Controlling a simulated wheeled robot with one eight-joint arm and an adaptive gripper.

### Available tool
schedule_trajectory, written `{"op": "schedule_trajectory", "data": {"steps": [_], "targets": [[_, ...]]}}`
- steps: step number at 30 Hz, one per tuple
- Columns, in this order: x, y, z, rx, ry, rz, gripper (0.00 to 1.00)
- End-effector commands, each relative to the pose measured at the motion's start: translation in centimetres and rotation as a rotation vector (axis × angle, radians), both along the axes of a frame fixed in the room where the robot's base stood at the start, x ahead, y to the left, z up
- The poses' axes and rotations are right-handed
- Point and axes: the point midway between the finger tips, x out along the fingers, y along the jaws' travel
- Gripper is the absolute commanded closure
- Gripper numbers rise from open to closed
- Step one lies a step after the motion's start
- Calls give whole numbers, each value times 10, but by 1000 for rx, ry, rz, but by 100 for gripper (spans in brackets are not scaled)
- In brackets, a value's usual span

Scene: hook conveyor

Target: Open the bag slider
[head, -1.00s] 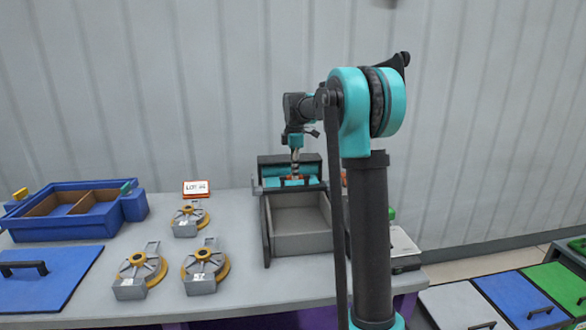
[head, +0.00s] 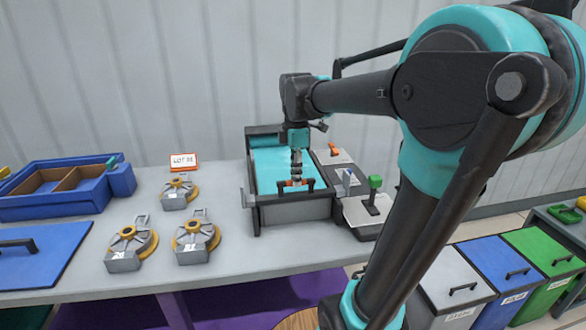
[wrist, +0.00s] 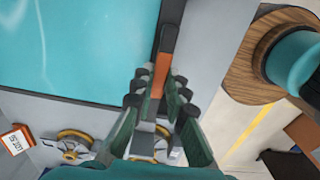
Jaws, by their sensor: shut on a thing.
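A grey box (head: 290,212) stands on the table with a flat teal sheet (head: 278,162) over its top. A dark bar handle with an orange part (head: 310,185) lies across the front end of the sheet. My gripper (head: 296,180) points down there, shut on this handle. In the wrist view my gripper (wrist: 160,92) has its fingers on both sides of the orange-and-dark handle (wrist: 167,45), with the teal sheet (wrist: 80,45) to the left. The box's inside is hidden under the sheet. Whether this sheet is the bag is unclear.
Several grey and yellow parts (head: 195,242) lie left of the box, with a LOT sign (head: 184,162) behind them. A blue divided tray (head: 60,205) is farther left. A green-topped lever (head: 374,190) stands close on the right. Coloured bins (head: 500,280) stand beyond the table.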

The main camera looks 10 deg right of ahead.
Motion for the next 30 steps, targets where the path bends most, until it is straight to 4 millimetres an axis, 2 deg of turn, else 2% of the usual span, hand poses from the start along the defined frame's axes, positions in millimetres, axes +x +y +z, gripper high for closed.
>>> {"op": "schedule_trajectory", "data": {"steps": [6,17,18,22,30], "targets": [[-11,0,1,0,0,0,100],[-11,0,1,0,0,0,100],[-11,0,1,0,0,1,82],[-11,0,1,0,0,0,66],[-11,0,1,0,0,0,66]]}}
